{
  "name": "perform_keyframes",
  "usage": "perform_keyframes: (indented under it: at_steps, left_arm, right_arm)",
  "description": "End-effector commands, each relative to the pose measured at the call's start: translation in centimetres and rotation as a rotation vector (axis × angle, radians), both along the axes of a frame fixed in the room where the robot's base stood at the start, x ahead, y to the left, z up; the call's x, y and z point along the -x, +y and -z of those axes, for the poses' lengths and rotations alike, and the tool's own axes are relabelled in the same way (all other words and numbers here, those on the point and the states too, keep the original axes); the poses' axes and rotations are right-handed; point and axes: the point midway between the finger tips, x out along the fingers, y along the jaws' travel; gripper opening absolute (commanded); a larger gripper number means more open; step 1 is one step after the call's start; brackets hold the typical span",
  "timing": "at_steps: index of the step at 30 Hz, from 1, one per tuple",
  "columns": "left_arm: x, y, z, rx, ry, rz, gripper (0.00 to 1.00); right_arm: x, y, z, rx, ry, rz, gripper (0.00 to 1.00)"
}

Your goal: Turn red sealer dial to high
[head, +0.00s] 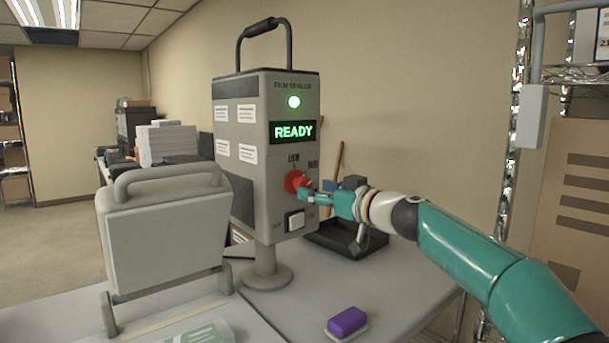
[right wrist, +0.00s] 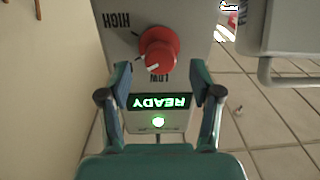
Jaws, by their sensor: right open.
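The red sealer dial (head: 297,181) is on the front of the grey sealer box, below a lit green READY display (head: 293,131). In the right wrist view the dial (right wrist: 160,48) has a white mark on the side towards LOW (right wrist: 158,78); HIGH (right wrist: 117,20) is printed farther round. My right gripper (head: 312,193) is at the dial in the head view. In the right wrist view the right gripper (right wrist: 160,74) is open, its fingers apart, with the dial just beyond the fingertips and nothing held. Whether it touches the dial is unclear. My left gripper is not in view.
A white rocker switch (head: 295,221) sits below the dial. A black tray (head: 345,240) lies behind my right gripper. A purple block (head: 347,321) rests on the table's front. A grey handled panel (head: 165,240) stands at the left. The table between is mostly clear.

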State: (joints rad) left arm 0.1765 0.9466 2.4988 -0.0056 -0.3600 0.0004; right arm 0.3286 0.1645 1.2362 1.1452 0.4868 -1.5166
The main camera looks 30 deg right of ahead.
Motion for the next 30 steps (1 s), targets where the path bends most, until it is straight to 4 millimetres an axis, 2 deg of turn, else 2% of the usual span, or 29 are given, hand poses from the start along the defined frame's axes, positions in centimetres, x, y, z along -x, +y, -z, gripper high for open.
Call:
perform_keyframes:
  at_steps: [1, 3, 9, 20, 30]
  left_arm:
    - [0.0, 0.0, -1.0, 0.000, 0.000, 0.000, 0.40]
    - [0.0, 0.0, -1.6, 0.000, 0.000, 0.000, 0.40]
    - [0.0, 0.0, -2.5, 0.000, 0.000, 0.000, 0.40]
    - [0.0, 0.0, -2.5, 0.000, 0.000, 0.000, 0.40]
    - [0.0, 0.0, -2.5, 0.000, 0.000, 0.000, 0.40]
  right_arm:
    - [-1.0, 0.1, -0.4, -0.002, 0.002, -0.002, 0.64]
    - [-2.1, 0.3, -0.3, -0.001, 0.002, 0.000, 0.64]
    - [-4.0, 0.5, -0.2, 0.001, 0.000, 0.000, 0.64]
    - [-4.4, 0.5, 0.0, 0.000, 0.000, 0.001, 0.64]
    - [-4.4, 0.5, 0.0, 0.000, 0.000, 0.001, 0.09]
